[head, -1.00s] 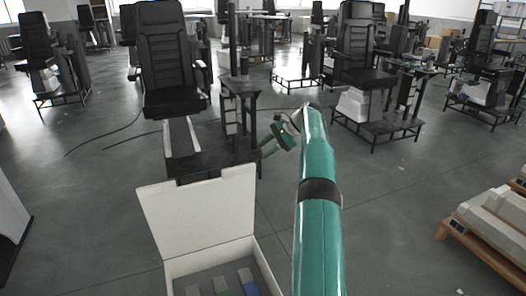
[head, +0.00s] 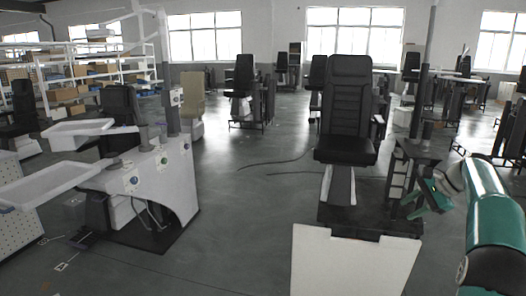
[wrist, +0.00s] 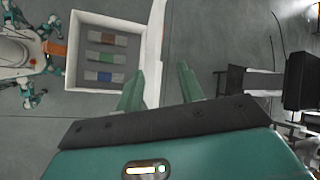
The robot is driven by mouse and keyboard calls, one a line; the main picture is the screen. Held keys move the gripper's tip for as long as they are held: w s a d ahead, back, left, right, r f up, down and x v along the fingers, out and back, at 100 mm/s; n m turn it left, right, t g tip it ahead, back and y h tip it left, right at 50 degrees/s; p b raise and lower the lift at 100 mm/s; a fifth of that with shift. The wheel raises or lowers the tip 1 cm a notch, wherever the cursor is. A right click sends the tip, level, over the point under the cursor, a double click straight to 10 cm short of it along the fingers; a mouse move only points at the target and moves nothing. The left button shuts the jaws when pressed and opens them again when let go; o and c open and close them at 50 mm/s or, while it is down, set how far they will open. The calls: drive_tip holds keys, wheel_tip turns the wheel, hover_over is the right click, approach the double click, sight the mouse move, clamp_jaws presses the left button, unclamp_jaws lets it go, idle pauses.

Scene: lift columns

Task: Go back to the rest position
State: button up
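My teal arm reaches forward at the right of the head view, with my gripper (head: 428,197) small at its far end, near a dark stand. In the wrist view, the two green fingers of my gripper (wrist: 160,78) are spread apart with nothing between them. An open white box (wrist: 70,66) lies below, left of the fingers.
A black chair (head: 347,112) on a dark base stands behind the box. A white console (head: 150,182) with buttons and trays stands at the left. White shelving (head: 85,72) with cartons is at the back left. The floor (head: 250,225) between console and box is clear.

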drive_tip(key=s+a+r+n+h, duration=0.2)
drive_tip(key=s+a+r+n, duration=0.2)
drive_tip(key=s+a, duration=0.5)
drive_tip(key=s+a+r+n+h, duration=0.2)
drive_tip(key=s+a+r+n, duration=0.25)
drive_tip(key=a, duration=0.85)
drive_tip(key=s+a+f+n, duration=0.2)
drive_tip(key=s+a+f, duration=0.1)
drive_tip(key=s, duration=0.5)
drive_tip(key=s+a+f+n+h, duration=0.1)
drive_tip(key=s+a+f+n, duration=0.2)
drive_tip(key=s, duration=0.5)
drive_tip(key=s+a+f+n+t+h, duration=0.1)
drive_tip(key=s+a+f+n, duration=0.2)
drive_tip(key=s, duration=0.5)
drive_tip(key=shift+f, duration=0.3)
